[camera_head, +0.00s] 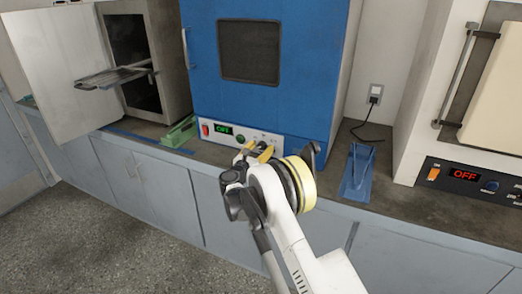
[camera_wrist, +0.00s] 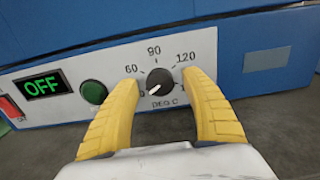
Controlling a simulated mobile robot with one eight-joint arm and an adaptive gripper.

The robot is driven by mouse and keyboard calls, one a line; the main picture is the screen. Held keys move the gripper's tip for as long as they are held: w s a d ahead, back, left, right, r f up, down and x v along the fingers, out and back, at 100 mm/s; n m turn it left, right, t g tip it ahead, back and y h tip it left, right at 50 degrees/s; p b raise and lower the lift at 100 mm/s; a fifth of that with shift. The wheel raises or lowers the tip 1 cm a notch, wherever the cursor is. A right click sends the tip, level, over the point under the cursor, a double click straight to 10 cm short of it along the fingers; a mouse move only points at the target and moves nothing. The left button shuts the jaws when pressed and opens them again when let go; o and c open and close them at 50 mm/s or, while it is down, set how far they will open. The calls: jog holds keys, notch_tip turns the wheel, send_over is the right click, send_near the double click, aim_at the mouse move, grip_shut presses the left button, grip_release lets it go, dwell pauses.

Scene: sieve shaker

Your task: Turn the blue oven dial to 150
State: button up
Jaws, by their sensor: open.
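The blue oven (camera_head: 236,75) stands on the counter at the middle of the head view. Its light control panel shows in the wrist view, with a dark round dial (camera_wrist: 160,85) marked DEG C. Marks 60, 90 and 120 are readable around the dial; others are hidden behind the fingers. The dial's white pointer points to the lower left. The panel display (camera_wrist: 43,86) reads OFF in green. My gripper (camera_wrist: 165,98) is open, with its two yellow fingers on either side of the dial. I cannot tell if they touch it. In the head view my gripper (camera_head: 254,150) is at the panel.
A green round button (camera_wrist: 93,92) and a red switch (camera_wrist: 10,106) sit left of the dial. An open oven (camera_head: 150,65) stands at left, a white oven (camera_head: 480,110) at right. A green object (camera_head: 179,132) and blue stand (camera_head: 358,172) are on the counter.

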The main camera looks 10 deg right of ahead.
grip_shut()
